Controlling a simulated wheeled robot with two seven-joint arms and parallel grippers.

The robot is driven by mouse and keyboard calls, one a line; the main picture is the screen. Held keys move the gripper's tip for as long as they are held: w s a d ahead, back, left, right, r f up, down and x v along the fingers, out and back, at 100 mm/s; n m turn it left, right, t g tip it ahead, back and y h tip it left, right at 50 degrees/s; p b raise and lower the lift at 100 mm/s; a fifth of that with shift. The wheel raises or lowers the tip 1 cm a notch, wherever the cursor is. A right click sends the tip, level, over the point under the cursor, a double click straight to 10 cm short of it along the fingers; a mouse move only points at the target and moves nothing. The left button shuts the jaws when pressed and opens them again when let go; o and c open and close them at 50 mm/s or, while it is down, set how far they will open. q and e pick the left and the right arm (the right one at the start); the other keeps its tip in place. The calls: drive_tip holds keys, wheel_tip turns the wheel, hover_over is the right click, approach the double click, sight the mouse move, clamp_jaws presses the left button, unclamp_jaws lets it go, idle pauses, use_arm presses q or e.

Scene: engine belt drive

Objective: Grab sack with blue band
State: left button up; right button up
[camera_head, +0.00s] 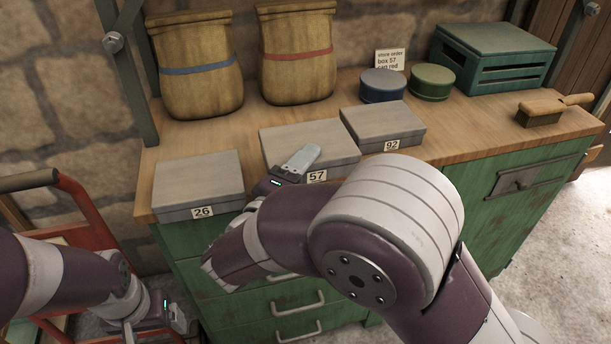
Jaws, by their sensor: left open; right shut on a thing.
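The sack with the blue band (198,92) stands upright at the back left of the wooden bench. A similar sack with a red band (298,75) stands just to its right. My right gripper (303,160) is at the front edge of the grey box labelled 57 (277,137) and is shut on it, in front of and below the sacks. My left gripper (180,320) is open, low at the lower left, in front of the bench and far from the sacks. Its fingertips show only in part.
Grey boxes labelled 26 (195,178) and 92 (383,122) flank box 57. A blue tin (382,87), a green tin (432,83), a note card (390,60), a green crate (493,52) and a brush (542,115) are farther right. A red hand truck (88,215) stands left of the bench.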

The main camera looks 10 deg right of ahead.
drive_tip(key=s+d+r+p, duration=0.3)
drive_tip(key=s+d+r, duration=0.2)
drive_tip(key=d, duration=0.5)
drive_tip(key=shift+d+r+p, duration=0.15)
drive_tip(key=shift+r+p, duration=0.15)
drive_tip(key=shift+r, duration=0.55)
drive_tip(key=shift+s, duration=0.1)
drive_tip(key=w+a+f+b, duration=0.1)
drive_tip(key=a+f, duration=0.1)
drive_tip(key=a, duration=0.1)
drive_tip(key=w+a+f+b, duration=0.2)
drive_tip(key=a+f, duration=0.1)
drive_tip(key=a, duration=0.1)
drive_tip(key=w+a+f+b, duration=0.1)
drive_tip(key=w+a+f, duration=0.1)
drive_tip(key=a, duration=0.2)
drive_tip(key=shift+w+f+b, duration=0.2)
drive_tip(key=shift+f+b, duration=0.15)
drive_tip(key=shift+d+f, duration=0.2)
drive_tip(key=shift+f, duration=1.3)
drive_tip(key=shift+f+p, duration=0.1)
drive_tip(key=shift+p, duration=0.2)
drive_tip(key=o, duration=1.3)
drive_tip(key=shift+s, duration=0.1)
